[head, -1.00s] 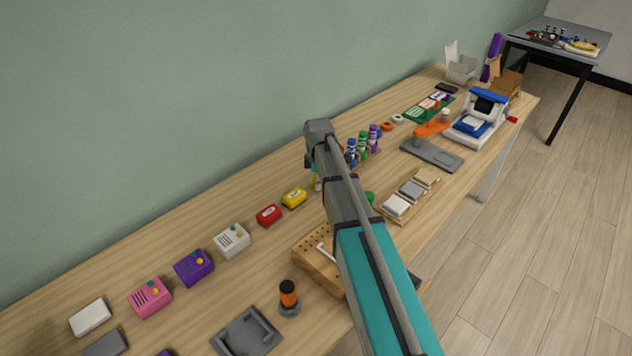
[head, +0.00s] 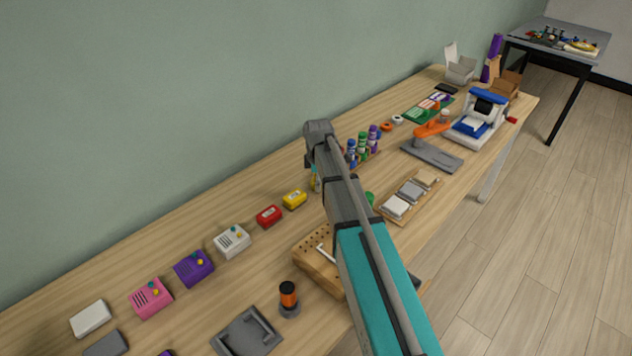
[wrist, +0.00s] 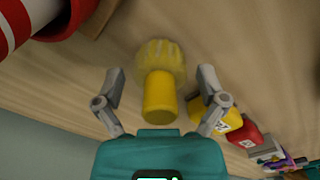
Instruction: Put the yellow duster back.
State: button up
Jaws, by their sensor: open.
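The yellow duster (wrist: 160,92) shows in the middle of the wrist view, with its smooth round handle nearer the camera and its fuzzy head farther off over the wooden bench. My gripper (wrist: 161,76) is open, with one finger on each side of the duster and a visible gap on both sides. In the head view my arm hides the gripper and most of that spot; only a small yellowish bit (head: 315,181) shows beside the arm, and I cannot tell for sure what it is.
A yellow box (head: 294,199) and a red box (head: 269,215) sit close by on the bench. A red-and-white striped thing (wrist: 20,25) is at the wrist view's upper left. Bottles (head: 362,147) stand behind my arm. The bench strip along the wall is clear.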

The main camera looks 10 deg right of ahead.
jog(key=shift+r+p, duration=5.7)
jog(key=shift+r, duration=0.2)
jog(key=s+m, duration=0.5)
jog(key=s, duration=0.2)
jog(key=s+m, duration=0.5)
jog(key=s, duration=0.2)
jog(key=s+m, duration=0.5)
jog(key=s, duration=0.2)
jog(key=shift+a, duration=0.25)
jog(key=shift+s+m, duration=0.5)
jog(key=shift+s, duration=0.05)
